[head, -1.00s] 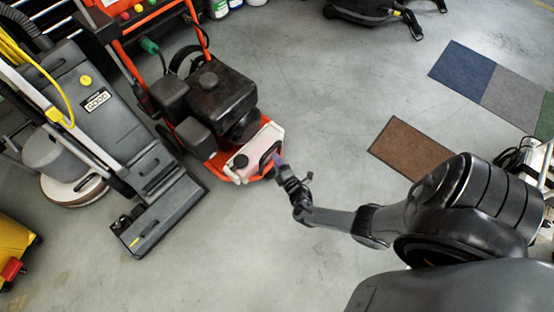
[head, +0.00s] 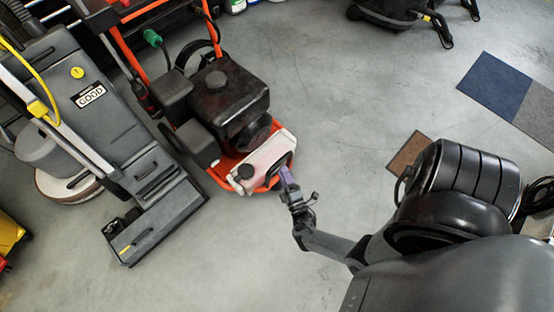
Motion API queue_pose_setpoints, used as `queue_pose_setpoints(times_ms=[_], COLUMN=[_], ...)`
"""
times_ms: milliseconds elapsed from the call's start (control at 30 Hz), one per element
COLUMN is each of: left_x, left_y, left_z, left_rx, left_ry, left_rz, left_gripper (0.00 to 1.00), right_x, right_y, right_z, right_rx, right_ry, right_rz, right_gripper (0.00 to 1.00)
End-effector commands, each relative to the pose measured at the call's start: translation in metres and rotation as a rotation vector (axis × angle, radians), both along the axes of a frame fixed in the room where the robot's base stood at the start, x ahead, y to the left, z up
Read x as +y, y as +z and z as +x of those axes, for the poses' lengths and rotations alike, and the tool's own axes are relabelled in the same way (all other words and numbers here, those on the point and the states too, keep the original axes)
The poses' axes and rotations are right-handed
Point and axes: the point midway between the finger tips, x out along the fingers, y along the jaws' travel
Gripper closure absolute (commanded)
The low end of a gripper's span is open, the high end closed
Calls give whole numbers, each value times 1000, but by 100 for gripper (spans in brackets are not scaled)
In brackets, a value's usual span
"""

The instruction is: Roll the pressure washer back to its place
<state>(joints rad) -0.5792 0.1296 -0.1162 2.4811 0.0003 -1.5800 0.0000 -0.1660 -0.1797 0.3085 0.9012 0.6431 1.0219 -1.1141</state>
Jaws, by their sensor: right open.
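The pressure washer (head: 228,95) stands on the grey floor, upright, with an orange frame, a black engine and a whitish tank (head: 262,162) at its near end. Its orange handle bars rise toward the top of the picture. My right gripper (head: 287,177) is open at the near right corner of the washer, beside the tank's dark handle. Purple shows at its fingertips; I cannot tell whether they touch the washer. My left gripper is out of view.
A grey floor machine (head: 90,100) stands close on the washer's left, with a round-based machine (head: 62,185) behind it. Blue (head: 495,83) and brown (head: 408,153) mats lie at right. Black equipment (head: 395,12) stands at the top. Open floor lies in the middle.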

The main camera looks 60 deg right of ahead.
Motion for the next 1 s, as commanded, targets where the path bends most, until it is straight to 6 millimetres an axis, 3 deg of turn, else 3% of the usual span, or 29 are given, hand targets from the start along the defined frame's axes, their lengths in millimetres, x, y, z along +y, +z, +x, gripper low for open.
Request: queue_pose_setpoints(times_ms=[200,400,833,867,1000], left_x=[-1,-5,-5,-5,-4], left_y=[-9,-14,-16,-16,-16], left_z=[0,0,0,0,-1], left_rx=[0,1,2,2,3], left_ry=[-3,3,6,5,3], left_rz=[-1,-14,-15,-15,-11], left_gripper=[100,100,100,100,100], right_x=[-23,-35,-40,-40,-40], right_y=[6,9,12,12,12], right_z=[28,44,50,50,50], right_rx=[-4,-2,-1,-1,-1], right_ry=[2,2,2,2,2], right_rz=[-2,-1,0,0,0], right_gripper=[52,52,52,53,74])
